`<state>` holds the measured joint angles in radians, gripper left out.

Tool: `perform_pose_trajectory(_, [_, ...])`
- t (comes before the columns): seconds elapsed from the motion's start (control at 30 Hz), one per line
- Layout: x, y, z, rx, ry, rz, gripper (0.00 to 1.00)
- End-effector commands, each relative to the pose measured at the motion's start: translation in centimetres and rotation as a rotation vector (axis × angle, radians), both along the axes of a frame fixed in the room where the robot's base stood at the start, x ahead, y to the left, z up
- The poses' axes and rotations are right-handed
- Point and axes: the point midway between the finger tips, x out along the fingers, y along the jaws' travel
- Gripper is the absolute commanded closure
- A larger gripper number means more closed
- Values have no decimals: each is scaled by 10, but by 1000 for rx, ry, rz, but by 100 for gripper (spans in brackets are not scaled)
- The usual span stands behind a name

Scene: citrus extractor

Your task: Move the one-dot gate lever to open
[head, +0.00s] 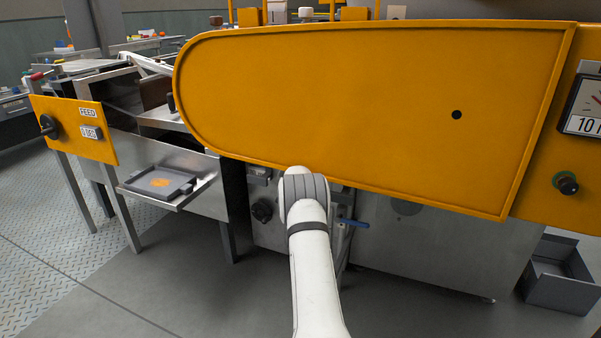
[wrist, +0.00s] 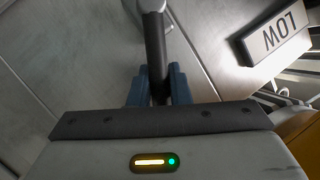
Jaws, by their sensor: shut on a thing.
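In the wrist view, my gripper (wrist: 160,72) has its blue fingers shut on a dark, straight lever (wrist: 155,38). The lever runs up the picture from between the fingers to a pale metal fitting at the top edge. No dot mark shows on it, so I cannot tell from the marking whether it is the one-dot gate lever. In the head view my white arm reaches under the big yellow cover, and it hides the gripper and the held lever.
A "LOW" label (wrist: 275,33) sits right of the lever. A blue handle (head: 353,223) and a dark knob (head: 262,211) flank my arm. The yellow cover (head: 370,100) overhangs it. A grey bin (head: 560,290) stands at right. Floor is clear in front.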

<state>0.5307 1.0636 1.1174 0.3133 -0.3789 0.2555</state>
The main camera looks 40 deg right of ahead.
Motion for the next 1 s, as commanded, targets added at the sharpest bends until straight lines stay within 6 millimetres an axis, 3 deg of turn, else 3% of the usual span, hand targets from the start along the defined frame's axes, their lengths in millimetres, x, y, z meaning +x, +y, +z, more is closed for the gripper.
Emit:
perform_pose_trajectory(0.13, [2, 5, -5, 6, 7, 8, 100])
perform_pose_trajectory(0.17, [2, 5, -5, 6, 7, 8, 82])
perform_pose_trajectory(0.43, [-2, -2, -3, 4, 3, -2, 61])
perform_pose_trajectory(0.77, [-6, -2, 2, 2, 1, -6, 61])
perform_pose_trajectory(1.0, [-26, 15, 9, 2, 3, -4, 61])
